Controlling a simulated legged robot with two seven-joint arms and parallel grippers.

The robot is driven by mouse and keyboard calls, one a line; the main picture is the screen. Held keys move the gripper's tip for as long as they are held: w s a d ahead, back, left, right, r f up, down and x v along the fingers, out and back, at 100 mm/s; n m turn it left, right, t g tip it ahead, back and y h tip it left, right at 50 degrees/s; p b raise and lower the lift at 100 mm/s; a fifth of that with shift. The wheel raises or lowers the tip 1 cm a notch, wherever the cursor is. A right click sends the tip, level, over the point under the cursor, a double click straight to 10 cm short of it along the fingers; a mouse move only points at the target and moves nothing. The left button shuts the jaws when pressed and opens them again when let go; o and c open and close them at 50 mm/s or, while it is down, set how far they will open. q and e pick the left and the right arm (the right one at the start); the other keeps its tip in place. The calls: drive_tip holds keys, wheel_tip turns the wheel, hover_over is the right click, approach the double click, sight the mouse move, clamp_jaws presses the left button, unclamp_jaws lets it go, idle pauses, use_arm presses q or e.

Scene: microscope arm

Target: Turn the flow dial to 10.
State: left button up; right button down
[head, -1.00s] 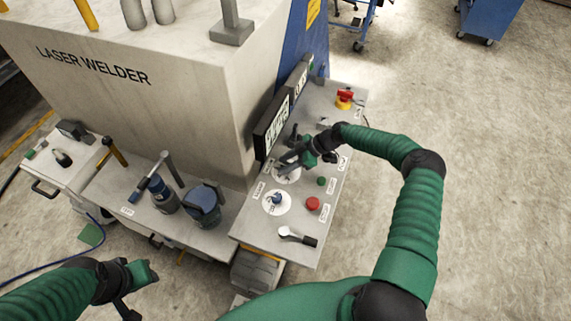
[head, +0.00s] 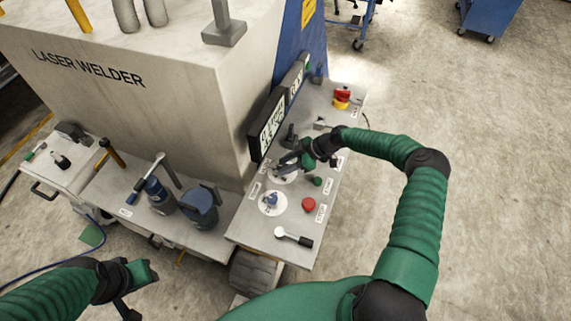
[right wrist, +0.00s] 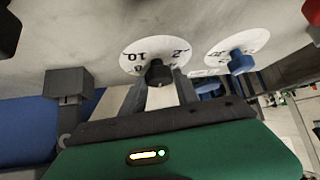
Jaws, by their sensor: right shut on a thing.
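A white numbered dial disc (head: 283,177) lies on the grey control panel (head: 244,231), mostly hidden by my right gripper (head: 285,162). In the right wrist view the same disc (right wrist: 133,66) shows "10" and "2", with another number partly covered. Its dark knob (right wrist: 158,72) is between the fingertips of my right gripper (right wrist: 160,82), which is shut on it. The label naming this dial is too small to read. My left gripper (head: 140,290) is at the lower left, away from the panel; its opening is unclear.
A second dial with a blue knob (head: 271,199) is beside the held one. A red button (head: 309,205), a green button (head: 318,181), a lever (head: 294,238) and a red-and-yellow emergency stop (head: 342,97) also stand on the panel. A display (head: 268,128) stands behind the dials.

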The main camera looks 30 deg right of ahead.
drive_tip(key=shift+r+m+t+h, duration=0.2)
drive_tip(key=shift+m+t+h, duration=0.4)
drive_tip(key=shift+m, duration=0.4)
drive_tip(key=m+t+h+p, duration=0.1)
drive_tip(key=m, duration=0.1)
drive_tip(key=shift+s+a+m, duration=0.1)
drive_tip(key=shift+s+m, duration=0.05)
drive_tip(key=shift+m, duration=0.25)
drive_tip(key=m+h, duration=0.1)
drive_tip(key=m+t+h, duration=0.1)
drive_tip(key=m+h, duration=0.1)
drive_tip(key=m+t+h, duration=0.1)
drive_tip(key=m, duration=0.1)
drive_tip(key=shift+a+p, duration=0.35)
drive_tip(key=shift+p, duration=0.05)
drive_tip(key=m+h, duration=0.2)
drive_tip(key=m, duration=0.1)
drive_tip(key=m+h, duration=0.1)
drive_tip(key=shift+a+m+h, duration=0.25)
drive_tip(key=shift+m+h, duration=0.15)
drive_tip(key=m+g+h, duration=0.1)
drive_tip(key=m, duration=0.1)
drive_tip(key=m+h, duration=0.2)
drive_tip(key=shift+w+a+r+m+g, duration=0.1)
drive_tip(key=shift+w+m+g, duration=0.1)
drive_tip(key=shift+m+g, duration=0.2)
drive_tip(key=shift+h, duration=0.3)
